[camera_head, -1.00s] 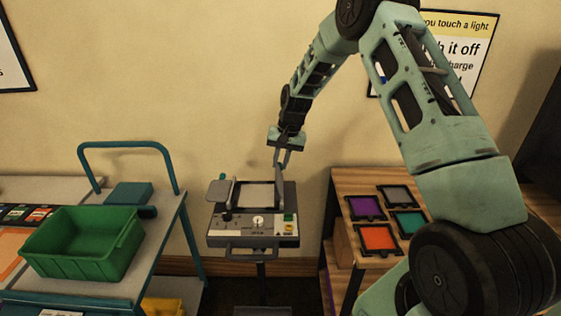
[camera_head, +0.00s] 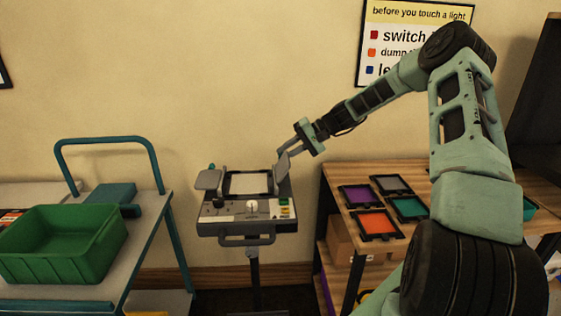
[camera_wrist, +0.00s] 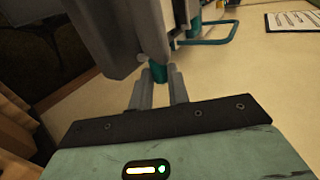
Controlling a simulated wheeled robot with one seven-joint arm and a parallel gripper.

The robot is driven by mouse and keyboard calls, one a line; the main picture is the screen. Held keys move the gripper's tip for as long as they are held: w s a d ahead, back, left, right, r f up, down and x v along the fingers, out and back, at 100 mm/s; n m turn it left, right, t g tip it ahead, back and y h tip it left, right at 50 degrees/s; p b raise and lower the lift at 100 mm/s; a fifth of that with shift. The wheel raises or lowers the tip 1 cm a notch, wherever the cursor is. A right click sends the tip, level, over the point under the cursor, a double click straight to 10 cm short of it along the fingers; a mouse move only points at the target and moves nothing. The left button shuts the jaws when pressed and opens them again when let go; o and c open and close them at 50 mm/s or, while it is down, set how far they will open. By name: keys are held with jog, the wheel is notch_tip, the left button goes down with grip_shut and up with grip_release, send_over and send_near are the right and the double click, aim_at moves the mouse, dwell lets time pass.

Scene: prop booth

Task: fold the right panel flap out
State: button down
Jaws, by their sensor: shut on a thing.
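The grey panel light (camera_head: 232,214) stands on a post, with a pale lit square (camera_head: 249,183) facing up. Its left flap (camera_head: 208,180) lies folded outward, roughly level. Its right flap (camera_head: 282,167) stands up and leans outward to the right. My gripper (camera_head: 289,153) is at the upper end of the right flap, shut on it. In the wrist view my two grey fingers (camera_wrist: 159,92) flank a small teal tab (camera_wrist: 158,72) at the edge of grey panel parts. The exact contact is partly hidden.
A wooden shelf unit (camera_head: 333,188) with several coloured framed filters stands close on the right. A cart (camera_head: 150,235) with a green bin (camera_head: 70,243) is on the left. A wall with a sign (camera_head: 415,42) is behind.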

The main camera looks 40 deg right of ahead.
jog(key=shift+s+d+f+t+y+b, duration=0.25)
jog(key=shift+f+t+y+b, duration=0.5)
jog(key=shift+y+b, duration=0.5)
jog(key=shift+s+d+f+t+y+b, duration=0.15)
jog(key=shift+d+f+t+y+b, duration=0.2)
jog(key=shift+f+t+y+b, duration=0.85)
jog(key=shift+s+d+f+t+y+b, duration=0.25)
jog(key=shift+y+b, duration=0.6)
jog(key=shift+b, duration=0.9)
jog(key=shift+r, duration=0.1)
jog(key=c, duration=1.3)
grip_release()
